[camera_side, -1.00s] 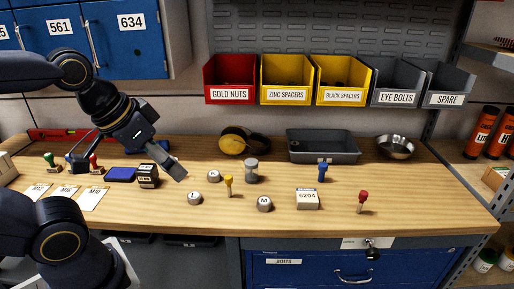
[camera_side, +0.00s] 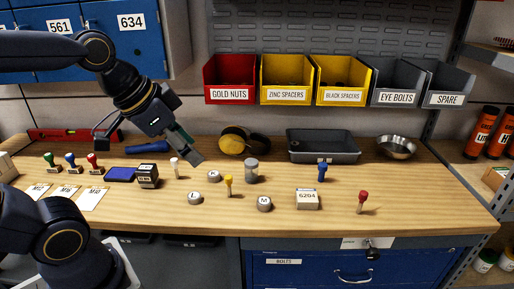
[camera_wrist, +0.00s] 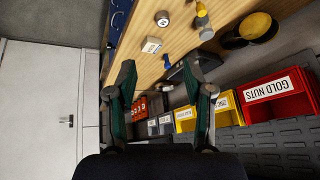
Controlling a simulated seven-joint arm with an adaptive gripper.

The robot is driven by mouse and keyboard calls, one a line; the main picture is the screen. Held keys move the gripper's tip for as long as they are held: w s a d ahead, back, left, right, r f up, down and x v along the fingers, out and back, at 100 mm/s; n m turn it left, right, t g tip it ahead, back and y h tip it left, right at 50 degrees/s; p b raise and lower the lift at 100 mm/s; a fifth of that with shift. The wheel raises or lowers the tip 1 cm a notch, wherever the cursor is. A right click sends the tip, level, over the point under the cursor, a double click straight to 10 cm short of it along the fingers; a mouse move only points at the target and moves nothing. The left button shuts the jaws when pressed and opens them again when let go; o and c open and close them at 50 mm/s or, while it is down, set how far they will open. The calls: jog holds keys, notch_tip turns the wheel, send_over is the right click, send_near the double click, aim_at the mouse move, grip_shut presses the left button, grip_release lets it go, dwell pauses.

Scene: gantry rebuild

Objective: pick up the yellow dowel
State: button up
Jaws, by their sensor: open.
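The yellow dowel (camera_side: 228,186) stands upright on the wooden bench in the side view, with a pale lower part and a yellow top. It stands between the round knobs marked L (camera_side: 194,198) and M (camera_side: 264,204). My gripper (camera_side: 195,160) is above the bench, to the left of the dowel and higher in the picture, apart from it. In the wrist view my gripper (camera_wrist: 160,76) is open with nothing between its fingers. A yellow-topped piece (camera_wrist: 201,10) shows at the top edge there, probably the dowel.
Near the dowel are the K knob (camera_side: 213,176), a grey-capped jar (camera_side: 251,171), a white peg (camera_side: 175,167) and the 6204 box (camera_side: 307,199). Blue (camera_side: 322,172) and red (camera_side: 362,201) dowels stand right. A grey tray (camera_side: 323,147) and labelled bins (camera_side: 287,80) are behind.

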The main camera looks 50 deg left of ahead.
jog(key=w+a+f+g, duration=0.15)
jog(key=w+a, duration=0.25)
jog(key=w, duration=0.4)
jog(key=n, duration=0.2)
send_near(228, 177)
jog(key=x, duration=0.5)
jog(key=shift+w+d+r, duration=0.1)
jog(key=shift+w+r, duration=0.05)
jog(key=shift+w, duration=0.15)
jog(key=shift+s+x, duration=0.1)
jog(key=shift+x, duration=1.25)
jog(key=shift+s+x, duration=0.15)
jog(key=shift+x, duration=1.2)
grip_shut()
